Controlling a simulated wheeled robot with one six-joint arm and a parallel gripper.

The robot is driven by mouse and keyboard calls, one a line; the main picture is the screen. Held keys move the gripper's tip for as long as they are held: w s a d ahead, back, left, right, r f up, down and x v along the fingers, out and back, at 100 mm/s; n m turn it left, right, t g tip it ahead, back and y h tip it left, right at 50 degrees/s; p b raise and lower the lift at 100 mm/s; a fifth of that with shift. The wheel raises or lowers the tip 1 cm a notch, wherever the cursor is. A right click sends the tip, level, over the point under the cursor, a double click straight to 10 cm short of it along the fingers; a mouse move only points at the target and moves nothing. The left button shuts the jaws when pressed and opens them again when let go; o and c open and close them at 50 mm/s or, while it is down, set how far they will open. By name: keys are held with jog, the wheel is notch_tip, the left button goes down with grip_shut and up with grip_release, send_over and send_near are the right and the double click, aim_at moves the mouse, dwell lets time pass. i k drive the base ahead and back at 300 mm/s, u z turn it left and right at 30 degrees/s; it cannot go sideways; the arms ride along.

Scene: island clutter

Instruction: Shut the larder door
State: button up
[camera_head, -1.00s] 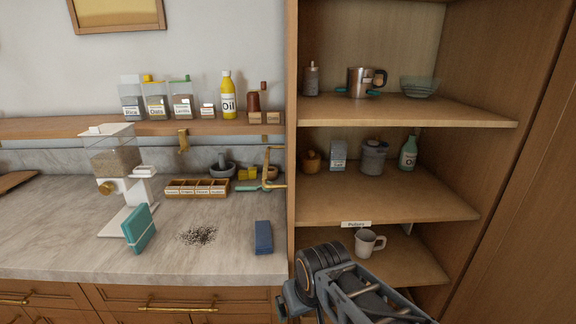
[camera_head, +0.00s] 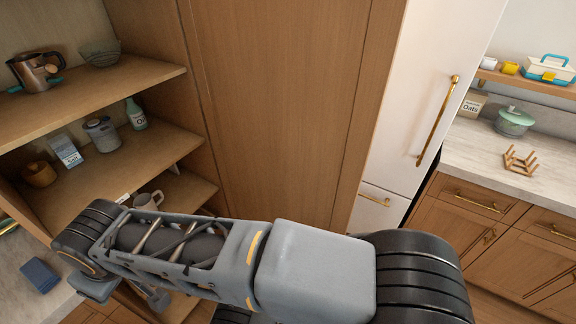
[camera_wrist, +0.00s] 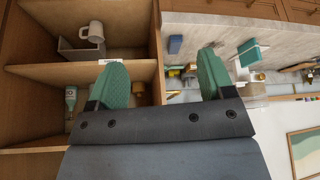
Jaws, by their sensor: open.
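The larder is open, its shelves (camera_head: 120,148) at the left of the head view. A tall wooden panel (camera_head: 280,100), which looks like the larder door standing open, rises just right of the shelves. No handle shows on it. The larder also fills the left of the wrist view, where its shelf edge (camera_wrist: 60,72) shows. My gripper (camera_wrist: 162,80), with two green finger pads apart and nothing between them, points at the larder's front upright near the counter. The door is not seen in the wrist view. In the head view my arm crosses the bottom and the fingers cannot be made out.
The shelves hold a metal pot (camera_head: 34,72), a glass bowl (camera_head: 100,53), a green bottle (camera_head: 135,114) and a white mug (camera_head: 148,201). A white fridge (camera_head: 420,80) with a brass handle (camera_head: 438,120) stands right of the panel. A blue block (camera_head: 40,275) lies on the counter at left.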

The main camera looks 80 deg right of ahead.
aim_at(293, 92)
jog(key=u, duration=0.3)
jog(key=k, duration=0.55)
jog(key=u, duration=1)
jog(key=k, duration=2.1)
jog(key=z, duration=0.95)
jog(key=k, duration=0.7)
jog(key=z, duration=0.45)
